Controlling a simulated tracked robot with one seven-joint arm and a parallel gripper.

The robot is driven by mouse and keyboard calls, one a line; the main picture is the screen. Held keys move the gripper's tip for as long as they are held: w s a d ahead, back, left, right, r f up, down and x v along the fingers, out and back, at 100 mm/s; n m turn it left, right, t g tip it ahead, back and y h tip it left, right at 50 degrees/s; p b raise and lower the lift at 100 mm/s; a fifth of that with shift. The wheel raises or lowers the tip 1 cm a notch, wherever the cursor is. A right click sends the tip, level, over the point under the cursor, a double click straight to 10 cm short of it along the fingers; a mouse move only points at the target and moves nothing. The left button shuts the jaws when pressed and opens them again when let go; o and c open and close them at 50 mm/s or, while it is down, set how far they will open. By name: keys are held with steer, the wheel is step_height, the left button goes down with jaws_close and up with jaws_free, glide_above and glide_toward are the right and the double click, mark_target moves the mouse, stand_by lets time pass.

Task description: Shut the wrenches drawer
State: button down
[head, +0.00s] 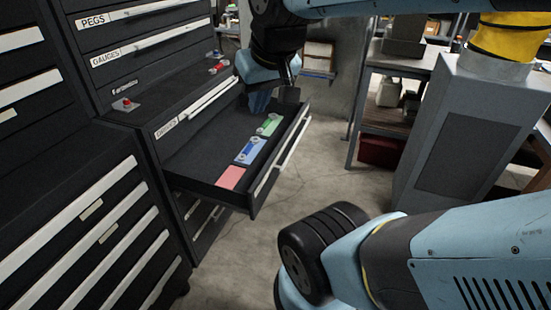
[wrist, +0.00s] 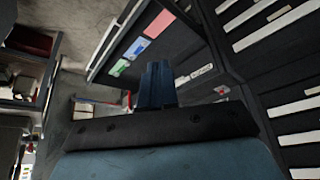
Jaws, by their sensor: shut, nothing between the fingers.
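One drawer (head: 190,165) of the black cabinet stands pulled far out in the head view, with a pale handle (head: 281,160) along its front. I cannot read its label, so I cannot tell from the pictures that it is the wrenches drawer. Inside lie a pink (head: 231,178), a blue (head: 250,151) and a green piece (head: 269,125). My gripper (head: 260,104) is shut and empty, with blue fingers over the drawer's far end; whether it touches is unclear. In the wrist view the fingers (wrist: 157,84) overlap the drawer (wrist: 180,45).
A closed drawer with a partly readable label (head: 166,128) sits above the open one. Drawers marked PEGS (head: 93,21) and GAUGES (head: 106,57) are shut higher up. Red-knobbed items (head: 125,104) rest on the cabinet ledge. Shelving (head: 395,120) stands at right; bare floor (head: 310,180) lies before the drawer.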

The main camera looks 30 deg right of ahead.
steer(key=w+d+f+m+g+y, duration=0.2)
steer(key=w+d+f+m+y, duration=0.4)
steer(key=f, duration=0.4)
steer(key=w+d+f+m+g+y, duration=0.2)
steer(key=w+d+f+m+y, duration=0.2)
steer(key=w+d+f+m, duration=0.4)
steer(key=w+d+f+m+t+y, duration=0.2)
steer(key=d+f+m+t+y, duration=0.3)
steer(key=d+f, duration=0.5)
steer(key=m+t+h, duration=0.4)
steer(key=m+t, duration=0.4)
steer(key=m, duration=0.1)
glide_toward(279, 164)
steer(key=x, duration=0.7)
steer(key=shift+w+d+f, duration=0.1)
steer(key=shift+d, duration=0.1)
steer(key=shift+d, duration=0.1)
steer(key=shift+w, duration=0.15)
